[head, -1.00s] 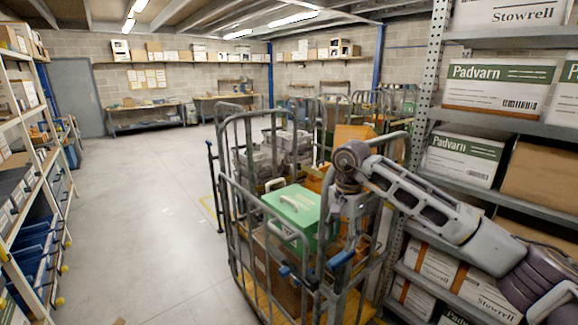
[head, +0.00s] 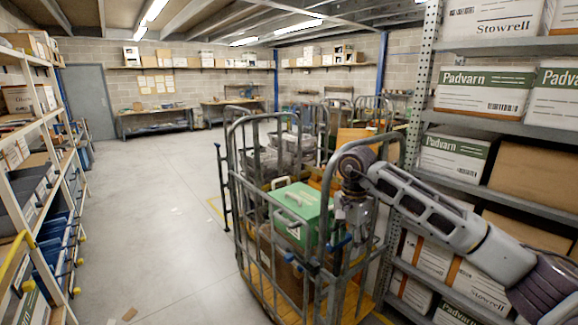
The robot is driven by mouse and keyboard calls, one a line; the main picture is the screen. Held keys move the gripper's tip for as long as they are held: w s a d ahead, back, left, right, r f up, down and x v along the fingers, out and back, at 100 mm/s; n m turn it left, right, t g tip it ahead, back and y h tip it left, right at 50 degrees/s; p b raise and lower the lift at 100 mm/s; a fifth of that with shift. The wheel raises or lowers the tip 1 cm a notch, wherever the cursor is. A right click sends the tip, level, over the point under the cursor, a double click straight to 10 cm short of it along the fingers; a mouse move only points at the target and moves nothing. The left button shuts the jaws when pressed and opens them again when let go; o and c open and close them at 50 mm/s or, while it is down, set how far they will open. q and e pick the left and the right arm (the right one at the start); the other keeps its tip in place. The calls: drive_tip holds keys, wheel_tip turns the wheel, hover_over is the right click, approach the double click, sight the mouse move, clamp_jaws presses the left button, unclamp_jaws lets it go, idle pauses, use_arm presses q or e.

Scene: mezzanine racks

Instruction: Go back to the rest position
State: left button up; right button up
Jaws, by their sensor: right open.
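My right gripper (head: 347,243) is open and hangs fingers down at the near right side of a grey roll cage. It appears empty. My right arm comes in from the lower right, in front of the shelf rack. A green case (head: 300,211) with pale handles sits inside the roll cage (head: 232,180), just left of my right gripper. The gripper and the case look apart, though cage bars partly hide both. My left gripper is not in view.
A metal rack (head: 480,122) with white and green Padvarn boxes (head: 484,92) stands close on the right. Shelving with blue bins (head: 57,240) lines the left. More roll cages stand behind the near one. The concrete aisle (head: 160,210) is mostly clear, with small scraps (head: 130,314) on the floor.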

drive_tip(key=w+a+f+m+y, duration=0.3)
drive_tip(key=a+f+m+y, duration=1.1)
drive_tip(key=a+f+y, duration=0.15)
drive_tip(key=d+f+m+t+h, duration=0.2)
drive_tip(key=d+f+m+t, duration=0.2)
drive_tip(key=f+m, duration=0.55)
drive_tip(key=d+f+m+t+h, duration=0.2)
drive_tip(key=d+f+m+t, duration=0.25)
drive_tip(key=f+m, duration=0.5)
drive_tip(key=d+f+m+t+h, duration=0.4)
drive_tip(key=f+m, duration=0.4)
drive_tip(key=f, duration=0.4)
drive_tip(key=s+d+f+m+g+h, duration=0.25)
drive_tip(key=s+d+f+m, duration=0.25)
drive_tip(key=s+f, duration=0.7)
drive_tip(key=s+d+f+m+g+h, duration=0.25)
drive_tip(key=s+d+f+m, duration=0.35)
drive_tip(key=s+f, duration=0.5)
drive_tip(key=s+d+f+m+g, duration=0.1)
drive_tip(key=s+f+m+g, duration=0.1)
drive_tip(key=s, duration=0.9)
drive_tip(key=s+f+m+g+h, duration=0.1)
drive_tip(key=s+f, duration=0.4)
drive_tip(key=s, duration=0.6)
drive_tip(key=s+d+f+m+g+h, duration=0.1)
drive_tip(key=s+f+m+g, duration=0.2)
drive_tip(key=s, duration=0.8)
drive_tip(key=shift+s+d+f+m, duration=0.3)
drive_tip(key=shift+f+m, duration=0.1)
drive_tip(key=shift+m, duration=0.2)
